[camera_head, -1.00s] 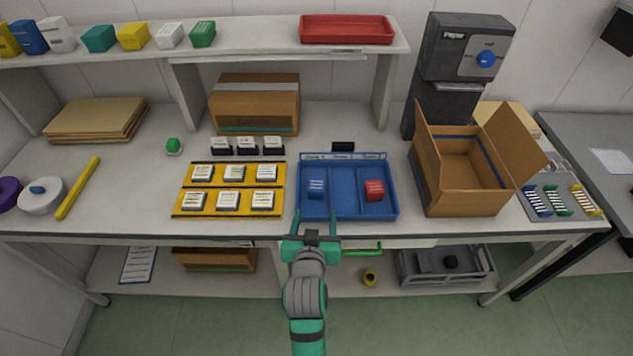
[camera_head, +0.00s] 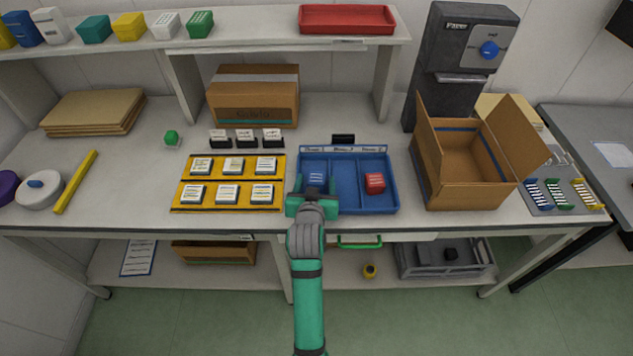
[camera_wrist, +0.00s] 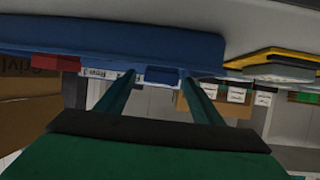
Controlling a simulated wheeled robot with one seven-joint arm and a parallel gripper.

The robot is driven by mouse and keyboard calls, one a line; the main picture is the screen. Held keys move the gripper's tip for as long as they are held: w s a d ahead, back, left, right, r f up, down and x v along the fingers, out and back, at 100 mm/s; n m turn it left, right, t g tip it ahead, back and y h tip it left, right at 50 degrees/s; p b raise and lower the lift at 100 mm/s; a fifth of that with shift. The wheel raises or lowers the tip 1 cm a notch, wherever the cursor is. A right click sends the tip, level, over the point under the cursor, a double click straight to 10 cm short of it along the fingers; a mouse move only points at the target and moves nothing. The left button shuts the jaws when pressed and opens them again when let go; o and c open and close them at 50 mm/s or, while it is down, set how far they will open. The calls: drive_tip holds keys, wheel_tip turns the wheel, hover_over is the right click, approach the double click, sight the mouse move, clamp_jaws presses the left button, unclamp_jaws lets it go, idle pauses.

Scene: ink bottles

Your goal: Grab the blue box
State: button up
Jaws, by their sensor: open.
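The small blue box (camera_head: 317,177) stands in the left compartment of the blue tray (camera_head: 345,208), its near side partly hidden by my gripper. My gripper (camera_head: 316,184) is over the tray's near left part, open, with its fingers pointing at the box. In the wrist view, which is upside down, the blue box (camera_wrist: 163,74) shows between the tips of the open fingers (camera_wrist: 159,80). I cannot tell whether the fingers are beside it or short of it. The jaws hold nothing.
A red box (camera_head: 375,183) stands in the tray's right compartment. A yellow rack (camera_head: 228,181) of white-topped boxes lies left of the tray. An open cardboard box (camera_head: 465,185) is on the right. A small black object (camera_head: 343,139) stands behind the tray.

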drive_tip(key=shift+x, duration=1.3)
drive_tip(key=c, duration=1.2)
drive_tip(key=shift+o, duration=0.2)
drive_tip(key=shift+r, duration=0.1)
